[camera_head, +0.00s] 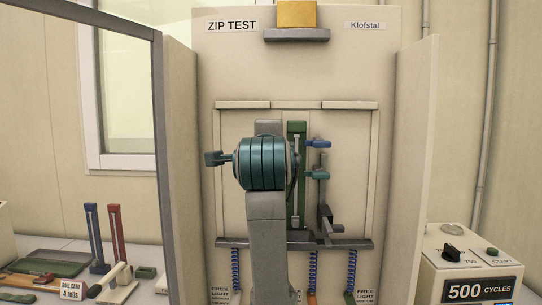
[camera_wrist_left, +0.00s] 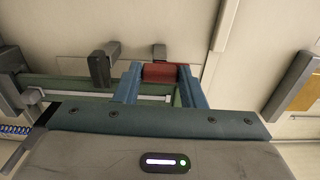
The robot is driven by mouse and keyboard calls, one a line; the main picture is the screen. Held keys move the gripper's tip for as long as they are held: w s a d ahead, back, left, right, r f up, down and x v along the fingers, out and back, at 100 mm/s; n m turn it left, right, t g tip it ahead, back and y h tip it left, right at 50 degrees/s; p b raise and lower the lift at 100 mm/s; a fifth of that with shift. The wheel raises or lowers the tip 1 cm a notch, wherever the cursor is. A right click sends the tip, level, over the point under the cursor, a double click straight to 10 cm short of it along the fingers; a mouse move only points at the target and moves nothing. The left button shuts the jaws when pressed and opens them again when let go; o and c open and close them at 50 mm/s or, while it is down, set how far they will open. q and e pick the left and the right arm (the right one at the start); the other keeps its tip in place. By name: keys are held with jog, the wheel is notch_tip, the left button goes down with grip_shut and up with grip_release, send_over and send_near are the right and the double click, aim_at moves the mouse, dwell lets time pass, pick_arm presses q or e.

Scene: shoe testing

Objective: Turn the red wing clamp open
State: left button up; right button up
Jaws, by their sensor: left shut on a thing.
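The red wing clamp (camera_wrist_left: 160,72) shows in the left wrist view as a short red block. It sits between the two blue fingers of my left gripper (camera_wrist_left: 159,84), which is shut on it. A green rail with a pale strip (camera_wrist_left: 68,87) runs behind the fingers. In the head view, the green rail (camera_head: 297,210) stands upright on the test panel. The red clamp and the left fingers cannot be made out there; a grey and teal arm part of mine covers the middle. My right gripper is in neither view.
A blue piece (camera_head: 318,143) and a teal piece (camera_head: 317,175) stick out right of the rail. A dark grey bracket (camera_head: 327,216) is below them. Side walls (camera_head: 417,150) flank the panel. A cycle counter box (camera_head: 470,268) stands right; tools lie left.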

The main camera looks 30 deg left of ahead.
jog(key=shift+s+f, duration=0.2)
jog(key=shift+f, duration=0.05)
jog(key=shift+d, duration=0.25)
pick_arm(q)
jog(key=o, duration=1)
jog(key=shift+s, duration=0.1)
jog(key=shift+n, duration=0.3)
jog(key=shift+b+v, duration=1.65)
jog(key=shift+v, duration=3.7)
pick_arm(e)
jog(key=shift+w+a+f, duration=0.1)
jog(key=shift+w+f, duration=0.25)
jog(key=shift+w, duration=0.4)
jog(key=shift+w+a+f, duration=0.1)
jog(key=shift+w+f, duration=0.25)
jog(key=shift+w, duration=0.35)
pick_arm(q)
jog(key=shift+f, duration=0.1)
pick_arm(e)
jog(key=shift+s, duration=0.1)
